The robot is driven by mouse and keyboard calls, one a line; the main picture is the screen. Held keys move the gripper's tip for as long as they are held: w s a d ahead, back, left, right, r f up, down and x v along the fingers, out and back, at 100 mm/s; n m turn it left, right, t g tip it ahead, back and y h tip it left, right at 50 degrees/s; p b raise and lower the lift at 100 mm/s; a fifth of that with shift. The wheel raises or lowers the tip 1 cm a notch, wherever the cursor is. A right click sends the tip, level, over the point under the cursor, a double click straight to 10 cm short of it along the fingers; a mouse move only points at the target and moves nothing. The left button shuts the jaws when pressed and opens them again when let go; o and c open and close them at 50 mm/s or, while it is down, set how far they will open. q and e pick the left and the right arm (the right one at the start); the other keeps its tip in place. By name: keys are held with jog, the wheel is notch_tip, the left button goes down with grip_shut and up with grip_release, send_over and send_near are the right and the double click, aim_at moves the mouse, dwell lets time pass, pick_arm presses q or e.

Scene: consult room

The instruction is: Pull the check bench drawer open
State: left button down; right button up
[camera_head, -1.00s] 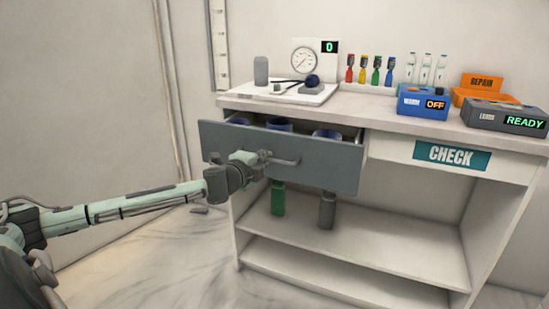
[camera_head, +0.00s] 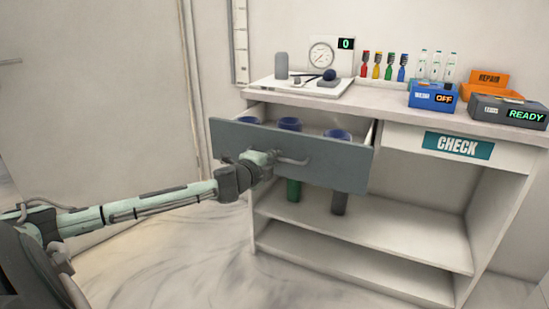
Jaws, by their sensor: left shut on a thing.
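The check bench (camera_head: 390,106) stands ahead, with a teal CHECK sign (camera_head: 458,146) on its front. Its grey-fronted drawer (camera_head: 335,160) stands out from the bench, partly open. Blue-rimmed round items (camera_head: 337,134) show inside it. My left gripper (camera_head: 274,158) is at the drawer front and shut on the bar handle (camera_head: 294,160). The gripper's fingertips are small and partly hidden against the handle. My right gripper is not in view.
Green (camera_head: 294,190) and grey (camera_head: 339,203) cylinders show below the drawer. Floor in front is clear.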

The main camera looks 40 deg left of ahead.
pick_arm(q)
jog(key=c, duration=1.9)
grip_release()
jog(key=shift+c, duration=0.2)
jog(key=v, duration=1.2)
